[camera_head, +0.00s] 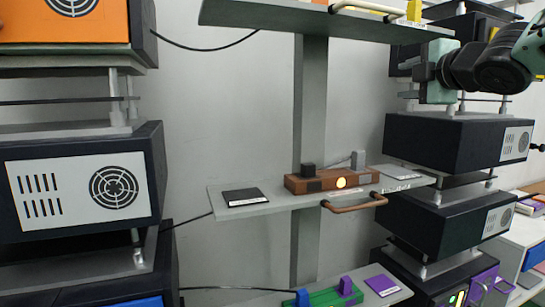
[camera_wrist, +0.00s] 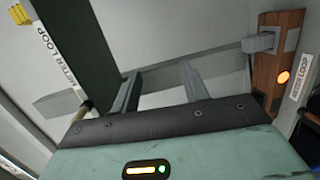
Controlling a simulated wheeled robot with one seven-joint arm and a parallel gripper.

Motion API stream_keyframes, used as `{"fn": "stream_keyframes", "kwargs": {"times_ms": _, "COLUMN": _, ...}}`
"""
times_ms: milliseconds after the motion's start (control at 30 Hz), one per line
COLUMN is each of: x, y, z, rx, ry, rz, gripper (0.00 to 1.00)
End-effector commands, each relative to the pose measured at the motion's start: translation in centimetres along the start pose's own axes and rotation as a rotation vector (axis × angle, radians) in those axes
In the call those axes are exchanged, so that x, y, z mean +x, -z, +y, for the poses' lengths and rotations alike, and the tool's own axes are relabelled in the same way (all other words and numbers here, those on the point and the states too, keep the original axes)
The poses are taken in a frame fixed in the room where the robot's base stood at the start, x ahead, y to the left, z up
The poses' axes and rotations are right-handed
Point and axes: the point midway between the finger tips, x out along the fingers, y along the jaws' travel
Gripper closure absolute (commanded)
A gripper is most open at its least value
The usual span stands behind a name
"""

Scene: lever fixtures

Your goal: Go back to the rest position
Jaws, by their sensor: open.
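My gripper (camera_head: 412,72) is at the upper right in the head view, beside the upper shelf. In the wrist view its two grey fingers (camera_wrist: 160,88) stand apart with nothing between them. A brown lever fixture (camera_head: 325,184) with a lit yellow-orange lamp sits on the middle shelf, below and left of my gripper. The fixture also shows at the right of the wrist view (camera_wrist: 274,95), apart from my fingers.
The upper shelf (camera_head: 290,17) is close to my gripper. Stacked dark boxes (camera_head: 440,140) stand below my arm at the right, others (camera_head: 85,180) at the left. The middle shelf (camera_head: 280,207) has a brown handle (camera_head: 355,204) in front. A green fixture (camera_head: 325,297) sits lower.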

Motion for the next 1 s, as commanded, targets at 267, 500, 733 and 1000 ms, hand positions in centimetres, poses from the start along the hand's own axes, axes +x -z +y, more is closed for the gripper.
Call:
{"fn": "stream_keyframes", "kwargs": {"times_ms": 267, "x": -3.5, "y": 10.6, "z": -17.3, "rx": 0.535, "ry": 0.466, "rz": -0.102, "gripper": 0.55}}
{"fn": "stream_keyframes", "kwargs": {"times_ms": 500, "x": -13.2, "y": 17.5, "z": -30.1, "rx": 0.796, "ry": 0.884, "rz": -0.321, "gripper": 0.55}}
{"fn": "stream_keyframes", "kwargs": {"times_ms": 733, "x": -24.6, "y": 20.6, "z": -38.1, "rx": 0.889, "ry": 1.205, "rz": -0.604, "gripper": 0.55}}
{"fn": "stream_keyframes", "kwargs": {"times_ms": 1000, "x": -30.2, "y": 21.0, "z": -40.6, "rx": 0.9, "ry": 1.33, "rz": -0.764, "gripper": 0.55}}
